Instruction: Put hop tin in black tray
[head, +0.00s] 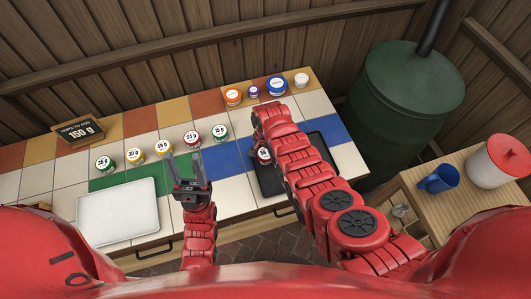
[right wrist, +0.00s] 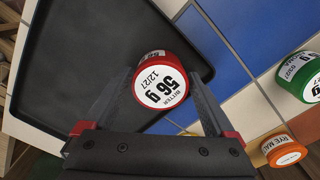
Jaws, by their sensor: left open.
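A red hop tin with a white lid marked 56 g (right wrist: 162,85) sits between the fingers of my right gripper (right wrist: 165,95), which looks shut on it. In the right wrist view the tin shows over the edge of the black tray (right wrist: 75,60); I cannot tell whether it touches the tray. In the head view the tin (head: 264,155) is partly hidden by my right arm, which also covers much of the black tray (head: 268,182). My left gripper (head: 185,170) is open and empty, right of the white tray (head: 117,212).
Several hop tins stand in a row, including a red one (head: 191,139) and a green one (head: 220,132). A sign (head: 79,131) reads 150 g. A green barrel (head: 405,95) stands behind.

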